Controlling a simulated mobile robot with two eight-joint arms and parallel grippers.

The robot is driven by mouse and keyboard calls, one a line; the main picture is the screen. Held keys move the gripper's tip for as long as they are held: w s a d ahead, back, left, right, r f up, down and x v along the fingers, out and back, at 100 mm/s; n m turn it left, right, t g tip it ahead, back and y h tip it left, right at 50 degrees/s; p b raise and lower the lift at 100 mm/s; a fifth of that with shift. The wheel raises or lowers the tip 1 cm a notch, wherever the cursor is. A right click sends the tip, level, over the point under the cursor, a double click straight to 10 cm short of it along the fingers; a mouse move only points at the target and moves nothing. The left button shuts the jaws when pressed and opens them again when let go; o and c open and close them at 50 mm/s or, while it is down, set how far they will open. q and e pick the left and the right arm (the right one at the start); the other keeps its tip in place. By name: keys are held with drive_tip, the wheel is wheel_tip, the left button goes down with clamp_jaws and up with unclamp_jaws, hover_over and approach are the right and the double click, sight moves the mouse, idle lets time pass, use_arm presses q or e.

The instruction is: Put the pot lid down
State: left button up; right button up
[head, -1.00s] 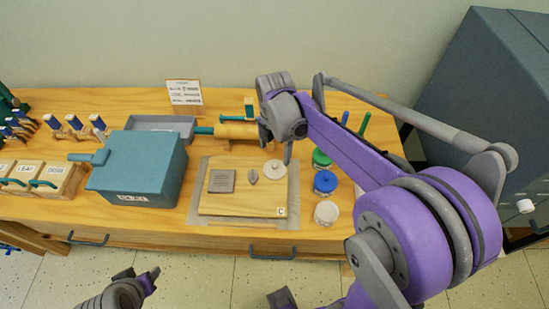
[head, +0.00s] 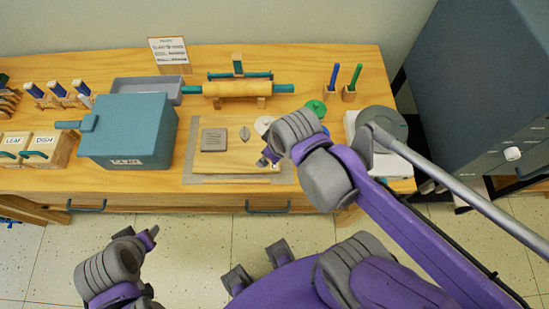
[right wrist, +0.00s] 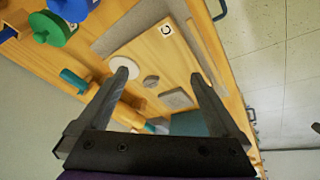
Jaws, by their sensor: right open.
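A green round lid or pot top (head: 316,108) with a knob stands right of the work board; it also shows in the right wrist view (right wrist: 50,29), beside a blue one (right wrist: 72,8). I cannot tell which is the task's pot lid. The white pot seen earlier is hidden behind my right arm. My right gripper (head: 268,157) is over the right part of the board; in the right wrist view its jaws (right wrist: 159,76) are open and empty. My left gripper (head: 149,238) is in front of the table, at lower left; its opening is unclear.
The board (head: 220,166) holds a square slab (head: 214,139), a leaf shape (head: 245,133) and a pale disc (head: 263,124). A teal box (head: 130,130) stands left, a rolling pin (head: 235,89) behind.

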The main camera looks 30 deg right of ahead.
drive_tip(key=s+f+m, duration=0.1)
drive_tip(key=m, duration=0.1)
drive_tip(key=s+a+m+t, duration=0.1)
drive_tip(key=shift+s+f+m, duration=0.2)
drive_tip(key=shift+f+m, duration=0.2)
